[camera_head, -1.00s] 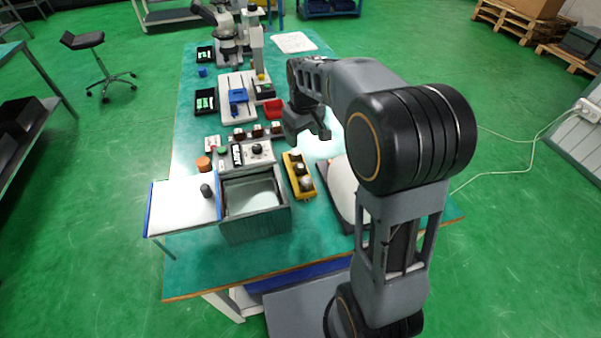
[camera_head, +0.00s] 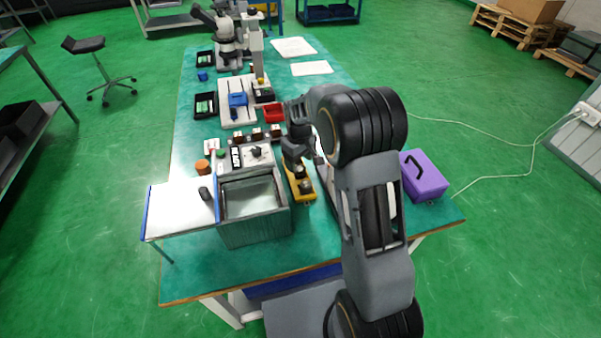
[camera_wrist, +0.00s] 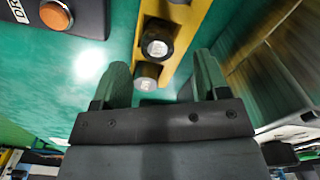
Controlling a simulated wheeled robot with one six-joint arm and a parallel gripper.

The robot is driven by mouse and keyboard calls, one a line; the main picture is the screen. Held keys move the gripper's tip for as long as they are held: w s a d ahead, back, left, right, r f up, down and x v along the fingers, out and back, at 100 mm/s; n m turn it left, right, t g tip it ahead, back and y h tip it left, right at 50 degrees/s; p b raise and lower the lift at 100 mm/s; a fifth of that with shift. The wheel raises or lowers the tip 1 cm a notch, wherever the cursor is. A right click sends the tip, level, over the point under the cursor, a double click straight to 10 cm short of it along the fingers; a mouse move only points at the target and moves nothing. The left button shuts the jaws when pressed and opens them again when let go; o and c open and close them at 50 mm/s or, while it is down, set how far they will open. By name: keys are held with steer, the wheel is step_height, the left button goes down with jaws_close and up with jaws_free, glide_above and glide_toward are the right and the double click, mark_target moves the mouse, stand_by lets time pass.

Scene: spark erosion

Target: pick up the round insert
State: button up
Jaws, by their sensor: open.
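A yellow holder (camera_head: 305,196) lies on the green table right of the open grey tank. Dark pieces with pale end faces sit on it. In the wrist view the yellow holder (camera_wrist: 196,28) carries a dark round piece (camera_wrist: 156,46) with a silvery face, and a second such piece (camera_wrist: 147,76) is nearer the fingers. I cannot tell for sure which is the round insert. My gripper (camera_wrist: 162,78) is open, with the nearer piece showing between its fingers and nothing seen gripped. In the head view my gripper (camera_head: 294,158) is over the holder's far end, partly hiding it.
The open grey tank (camera_head: 254,228) stands left of the holder, with a white side shelf (camera_head: 180,212). A red bin (camera_head: 273,113) and a white fixture plate (camera_head: 236,116) lie farther back. A purple box (camera_head: 424,177) stands at the right table edge.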

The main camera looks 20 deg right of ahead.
mark_target(300, 169)
steer(key=shift+d+f, duration=0.2)
steer(key=shift+f, duration=2.15)
steer(key=c, duration=1.2)
